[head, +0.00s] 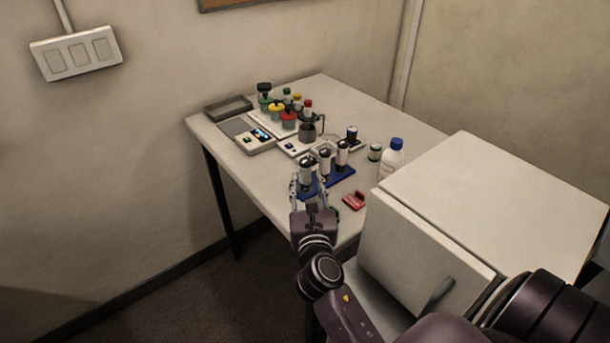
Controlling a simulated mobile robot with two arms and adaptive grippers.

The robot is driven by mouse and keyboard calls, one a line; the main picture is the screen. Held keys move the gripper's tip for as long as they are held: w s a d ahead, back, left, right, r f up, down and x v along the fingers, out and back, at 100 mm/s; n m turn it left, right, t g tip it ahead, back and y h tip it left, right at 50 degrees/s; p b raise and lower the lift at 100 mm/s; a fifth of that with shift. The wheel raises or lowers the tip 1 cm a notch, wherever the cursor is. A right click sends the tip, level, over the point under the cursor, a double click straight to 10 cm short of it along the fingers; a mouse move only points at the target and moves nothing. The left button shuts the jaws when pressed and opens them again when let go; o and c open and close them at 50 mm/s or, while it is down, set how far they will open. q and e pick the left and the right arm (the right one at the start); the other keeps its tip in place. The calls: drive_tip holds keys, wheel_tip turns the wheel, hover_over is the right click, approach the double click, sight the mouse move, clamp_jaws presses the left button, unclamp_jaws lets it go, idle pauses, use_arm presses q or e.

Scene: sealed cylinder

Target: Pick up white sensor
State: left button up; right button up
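Several white cylinders with black tops stand in a blue rack (341,176) near the table's front edge. I cannot tell for certain which thing is the white sensor; the cylinders are the likeliest match. The nearest white cylinder (307,170) stands at the rack's left end, another (325,161) in the middle, and a third (342,152) at the right. My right gripper (307,182) is at the nearest cylinder, its fingers spread wider than the cylinder, one on each side. Contact is not visible. The gripper partly hides the rack's front left. My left gripper is out of view.
A red object (354,201) lies right of the gripper. A white bottle with a blue cap (391,160) and a large white box (490,200) stand to the right. Behind are a scale (255,139), colored-cap containers (289,119), a metal cup (308,132) and a dark tray (228,107).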

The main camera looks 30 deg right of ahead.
sight(306, 171)
drive_tip(key=p+x, duration=0.1)
drive_tip(key=x, duration=0.4)
drive_tip(key=shift+w+d, duration=0.2)
drive_tip(key=shift+w, duration=0.1)
drive_tip(key=shift+s, duration=0.1)
drive_tip(key=shift+c, duration=0.9)
clamp_jaws()
